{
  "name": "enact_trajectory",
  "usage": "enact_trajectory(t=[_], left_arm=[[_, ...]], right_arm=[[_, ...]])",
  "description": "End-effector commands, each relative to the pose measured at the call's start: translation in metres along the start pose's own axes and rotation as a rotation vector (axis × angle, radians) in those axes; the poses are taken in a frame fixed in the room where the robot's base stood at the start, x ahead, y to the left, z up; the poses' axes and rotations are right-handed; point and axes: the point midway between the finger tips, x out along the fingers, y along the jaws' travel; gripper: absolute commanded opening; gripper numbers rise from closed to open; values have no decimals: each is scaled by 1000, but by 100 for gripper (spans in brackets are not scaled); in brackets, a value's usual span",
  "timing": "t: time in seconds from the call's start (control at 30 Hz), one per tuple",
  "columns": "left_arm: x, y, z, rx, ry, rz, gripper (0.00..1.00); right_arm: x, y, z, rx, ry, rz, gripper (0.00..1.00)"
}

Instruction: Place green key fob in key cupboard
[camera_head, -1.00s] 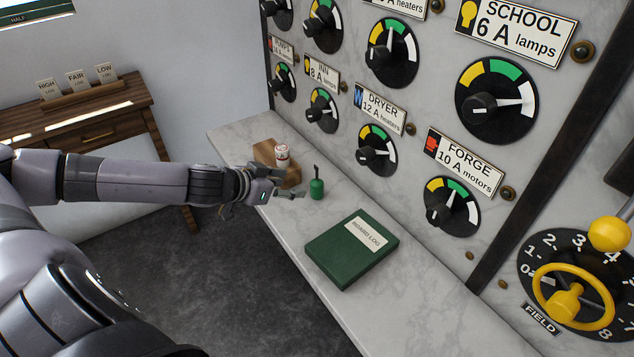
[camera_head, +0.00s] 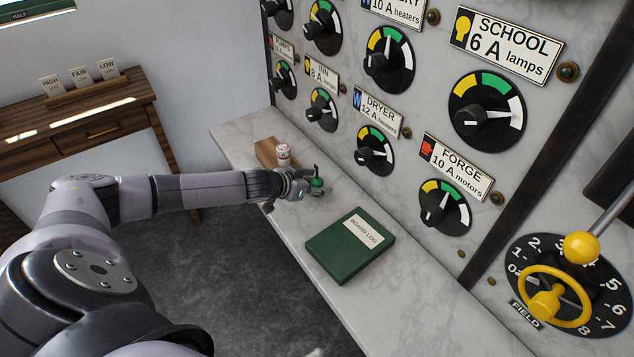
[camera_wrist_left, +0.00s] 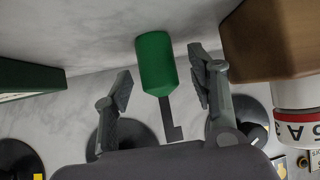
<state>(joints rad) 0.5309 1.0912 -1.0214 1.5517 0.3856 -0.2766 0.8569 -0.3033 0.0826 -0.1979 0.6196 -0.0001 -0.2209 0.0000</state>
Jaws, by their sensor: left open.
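The green key fob (camera_head: 317,183) is a green cylinder with a thin dark key on one end, on the marble shelf. My left gripper (camera_head: 307,183) is at the fob and partly hides it in the head view. In the left wrist view the fob (camera_wrist_left: 156,63) lies just beyond the open fingertips (camera_wrist_left: 161,90), with its dark key between the two fingers. I see a gap on both sides of the key. I cannot make out a key cupboard in these views. My right gripper is not in view.
A wooden block (camera_head: 267,151) and a white and red cylinder (camera_head: 283,153) stand just behind the gripper. A green board log book (camera_head: 335,260) lies nearer on the marble shelf (camera_head: 390,310). The dial panel (camera_head: 410,140) rises along the shelf's right side.

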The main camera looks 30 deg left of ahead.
Motion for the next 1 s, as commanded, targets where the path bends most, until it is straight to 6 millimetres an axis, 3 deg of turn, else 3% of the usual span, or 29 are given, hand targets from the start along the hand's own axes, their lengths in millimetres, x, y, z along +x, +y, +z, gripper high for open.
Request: enact_trajectory(t=[0.37,1.0], left_arm=[[8,0,1,1,0,0,51],[8,0,0,1,-1,0,9]], right_arm=[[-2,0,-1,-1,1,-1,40],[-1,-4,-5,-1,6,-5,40]])
